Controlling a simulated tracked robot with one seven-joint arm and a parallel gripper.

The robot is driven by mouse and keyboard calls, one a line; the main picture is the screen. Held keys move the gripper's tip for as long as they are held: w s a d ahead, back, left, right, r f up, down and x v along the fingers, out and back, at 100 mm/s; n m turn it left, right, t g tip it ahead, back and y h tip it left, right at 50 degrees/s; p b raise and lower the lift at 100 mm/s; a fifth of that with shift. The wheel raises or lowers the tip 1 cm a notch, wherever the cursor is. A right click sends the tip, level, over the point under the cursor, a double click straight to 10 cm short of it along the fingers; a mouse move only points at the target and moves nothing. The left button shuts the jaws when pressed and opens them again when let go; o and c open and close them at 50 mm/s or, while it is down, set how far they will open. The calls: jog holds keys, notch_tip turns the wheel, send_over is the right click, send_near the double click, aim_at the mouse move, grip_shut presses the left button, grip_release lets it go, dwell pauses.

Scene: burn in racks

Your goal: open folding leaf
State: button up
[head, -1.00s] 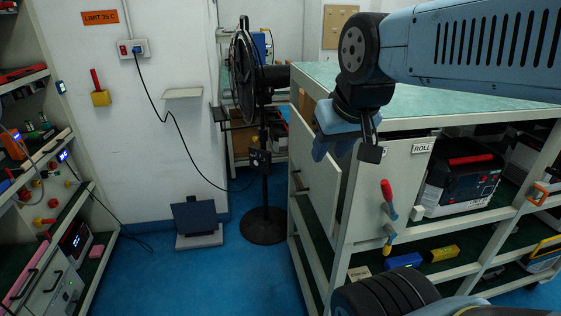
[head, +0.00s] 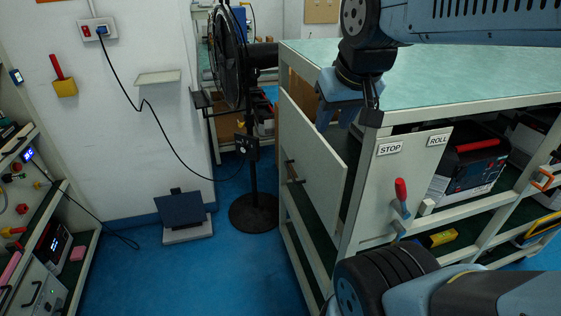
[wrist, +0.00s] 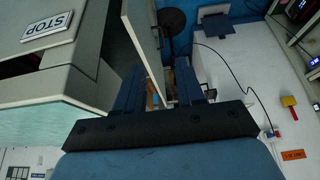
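The pale grey panel that looks like the folding leaf (head: 312,150) stands upright at the left end of the green-topped bench (head: 420,75), angled out from the corner post. Small dark handles show on its outer side. In the head view my gripper (head: 338,112) points down at the leaf's upper edge near the corner. In the wrist view the leaf (wrist: 143,40) runs into the gap between the two spread blue fingers of my gripper (wrist: 160,85). The fingers look open; I cannot tell whether either touches the leaf.
A black pedestal fan (head: 252,150) stands left of the leaf, its base on the blue floor. A low stand with a dark plate (head: 183,212) sits by the wall. A STOP panel with a red-handled lever (head: 401,195) is beside the corner post. Shelves (head: 45,240) line the left.

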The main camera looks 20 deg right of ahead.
jog(key=w+f+g+h, duration=0.1)
jog(key=w+f+g, duration=0.3)
jog(key=w, duration=1.1)
jog(key=g+h, duration=0.1)
send_near(290, 171)
jog(key=f, duration=0.5)
jog(key=d+f, duration=0.1)
jog(key=f, duration=0.1)
jog(key=shift+w+d+f, duration=0.1)
jog(key=shift+w+f, duration=0.15)
jog(key=shift+f, duration=0.15)
grip_shut()
